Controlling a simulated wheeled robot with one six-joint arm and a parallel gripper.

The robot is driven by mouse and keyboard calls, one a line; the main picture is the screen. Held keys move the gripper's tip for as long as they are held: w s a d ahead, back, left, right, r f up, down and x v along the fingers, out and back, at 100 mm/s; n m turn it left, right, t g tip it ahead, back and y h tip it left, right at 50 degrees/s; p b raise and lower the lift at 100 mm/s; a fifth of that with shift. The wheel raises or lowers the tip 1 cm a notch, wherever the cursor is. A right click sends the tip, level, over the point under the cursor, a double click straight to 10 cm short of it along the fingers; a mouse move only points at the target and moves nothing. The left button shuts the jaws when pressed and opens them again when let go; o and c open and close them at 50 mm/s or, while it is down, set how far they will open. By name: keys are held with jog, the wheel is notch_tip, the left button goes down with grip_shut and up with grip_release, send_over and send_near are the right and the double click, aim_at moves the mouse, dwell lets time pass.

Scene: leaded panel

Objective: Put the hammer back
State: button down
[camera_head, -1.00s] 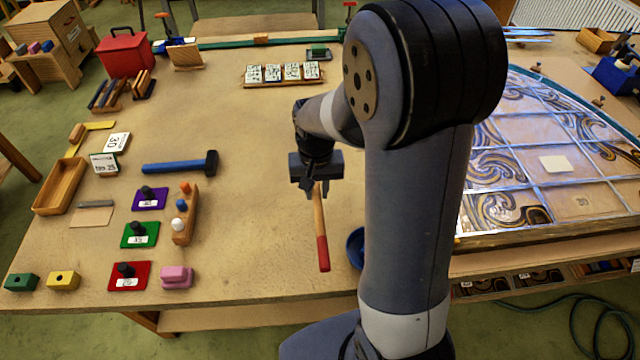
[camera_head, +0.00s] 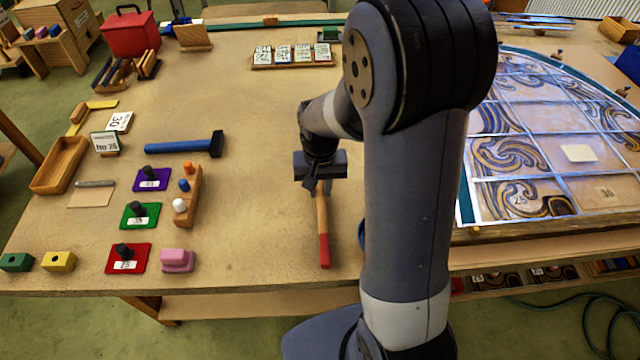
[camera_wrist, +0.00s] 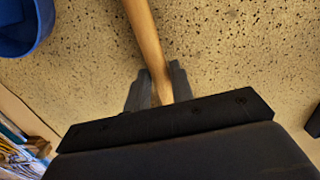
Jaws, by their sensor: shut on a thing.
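A tool with a light wooden handle and red grip (camera_head: 323,235) lies below my gripper (camera_head: 319,186) near the table's front edge. Its head is hidden behind the gripper and arm, so I cannot confirm its kind. In the wrist view, my gripper (camera_wrist: 158,88) is shut on the wooden handle (camera_wrist: 146,38), one finger on each side. I cannot tell whether the tool is clear of the tabletop. A blue-handled hammer or mallet (camera_head: 180,146) with a dark head lies apart on the left of the table.
A blue bowl (camera_wrist: 18,28) is close beside the handle in the wrist view, mostly behind my arm in the head view. The leaded panel (camera_head: 540,150) is to the right. Coloured blocks and a wooden peg rack (camera_head: 188,205) stand left. The middle of the table is clear.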

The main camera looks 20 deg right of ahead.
jog(key=shift+f, duration=0.35)
jog(key=c, duration=1.1)
grip_release()
jog(key=shift+c, duration=0.2)
notch_tip(320, 180, up, 11)
jog(key=shift+b, duration=0.35)
jog(key=shift+f, duration=0.15)
